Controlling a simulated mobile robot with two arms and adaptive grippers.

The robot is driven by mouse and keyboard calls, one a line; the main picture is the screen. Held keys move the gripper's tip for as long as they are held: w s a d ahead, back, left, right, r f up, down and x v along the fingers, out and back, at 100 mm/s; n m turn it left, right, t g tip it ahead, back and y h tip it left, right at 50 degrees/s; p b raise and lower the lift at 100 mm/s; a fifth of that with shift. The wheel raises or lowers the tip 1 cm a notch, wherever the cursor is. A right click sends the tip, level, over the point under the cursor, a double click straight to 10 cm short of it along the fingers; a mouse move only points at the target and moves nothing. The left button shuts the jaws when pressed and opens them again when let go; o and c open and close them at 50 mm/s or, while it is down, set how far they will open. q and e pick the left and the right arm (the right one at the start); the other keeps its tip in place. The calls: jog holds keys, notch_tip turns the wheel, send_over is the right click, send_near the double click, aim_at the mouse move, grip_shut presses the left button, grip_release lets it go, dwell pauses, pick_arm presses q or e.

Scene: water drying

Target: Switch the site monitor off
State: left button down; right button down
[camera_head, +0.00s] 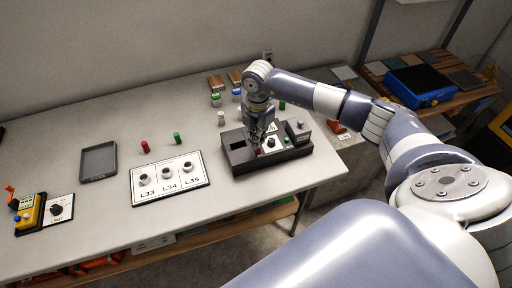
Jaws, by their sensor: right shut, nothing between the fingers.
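The black box-shaped device (265,168), which looks like the site monitor, sits near the right end of the grey table. It has an open recess at its left, a pale panel with a dark knob (271,143) and a raised block (298,129) at its right. My right gripper (258,150) points down over the middle of the device, shut and empty, its tips at or just above the panel. The gripper hides part of the panel, and I cannot tell whether it touches. My left gripper is not in view.
A white board (170,193) labelled L33, L34, L35 lies left of the device, with red (145,146) and green (177,138) pieces behind it. A dark tray (98,161) and a yellow device (30,213) are further left. Small capped jars (216,99) stand behind.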

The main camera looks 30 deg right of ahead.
jog(key=shift+f+b, duration=0.85)
jog(key=shift+f, duration=0.35)
jog(key=shift+r, duration=0.1)
jog(key=shift+r+p, duration=2.75)
jog(key=shift+r, duration=0.75)
jog(key=shift+f, duration=0.1)
